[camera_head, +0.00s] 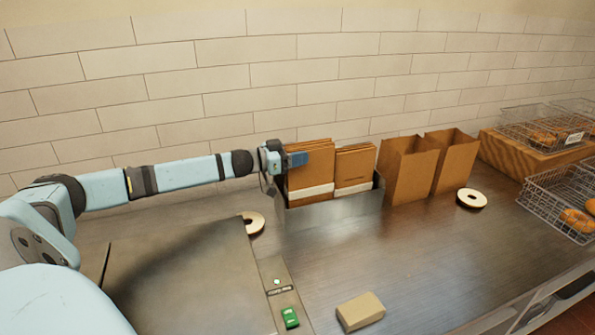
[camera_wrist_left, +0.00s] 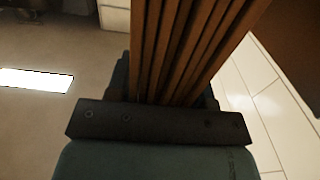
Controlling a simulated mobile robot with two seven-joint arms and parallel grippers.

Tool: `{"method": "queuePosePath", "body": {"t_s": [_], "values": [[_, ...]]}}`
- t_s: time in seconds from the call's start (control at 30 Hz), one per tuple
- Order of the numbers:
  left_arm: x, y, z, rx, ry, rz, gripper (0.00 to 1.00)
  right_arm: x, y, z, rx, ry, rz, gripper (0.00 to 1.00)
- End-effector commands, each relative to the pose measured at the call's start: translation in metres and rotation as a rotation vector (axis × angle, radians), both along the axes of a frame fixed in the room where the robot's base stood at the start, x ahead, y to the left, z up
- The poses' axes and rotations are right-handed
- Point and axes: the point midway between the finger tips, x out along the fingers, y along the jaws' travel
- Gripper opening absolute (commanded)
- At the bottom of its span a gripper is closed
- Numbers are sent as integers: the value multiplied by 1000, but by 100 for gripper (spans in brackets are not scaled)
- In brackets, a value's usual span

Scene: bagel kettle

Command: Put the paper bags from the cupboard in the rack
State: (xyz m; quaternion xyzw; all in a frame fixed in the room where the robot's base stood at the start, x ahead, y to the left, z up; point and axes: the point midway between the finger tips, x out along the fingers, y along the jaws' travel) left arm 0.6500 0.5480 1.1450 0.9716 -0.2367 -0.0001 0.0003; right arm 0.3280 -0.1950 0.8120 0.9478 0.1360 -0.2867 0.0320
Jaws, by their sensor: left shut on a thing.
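A grey metal rack (camera_head: 335,213) stands on the counter near the tiled wall. A banded bundle of flat brown paper bags (camera_head: 316,172) stands upright at its left part, its lower edge hidden by the rack's front wall. A second bundle of paper bags (camera_head: 354,166) stands beside it in the right part. My left gripper (camera_head: 297,159) is shut on the left bundle near its upper left edge. In the left wrist view the bundle's stacked edges (camera_wrist_left: 190,50) rise from between the fingers. My right gripper is out of view. No cupboard can be made out.
Two open brown bags (camera_head: 408,171) stand right of the rack. Bagel halves (camera_head: 472,198) lie on the counter (camera_head: 410,250), also left of the rack. A small tan box (camera_head: 360,311) is at the front. Wire baskets (camera_head: 556,205) with bagels stand at the right.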

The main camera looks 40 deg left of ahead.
Motion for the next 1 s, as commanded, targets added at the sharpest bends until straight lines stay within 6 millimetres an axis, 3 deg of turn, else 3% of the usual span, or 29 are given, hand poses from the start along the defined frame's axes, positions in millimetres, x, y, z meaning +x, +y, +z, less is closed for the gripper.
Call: {"method": "queuePosePath", "body": {"t_s": [0.17,0.43,0.8,0.83,0.9,1.0], "values": [[0,0,-11,-1,0,0,0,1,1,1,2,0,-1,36],[0,0,-47,-1,0,1,0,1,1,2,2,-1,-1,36],[0,0,-52,0,-1,0,0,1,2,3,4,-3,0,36],[0,0,-52,0,1,0,55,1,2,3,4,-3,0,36],[0,0,-52,0,1,0,71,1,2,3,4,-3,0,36],[0,0,-52,0,1,0,73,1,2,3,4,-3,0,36]]}}
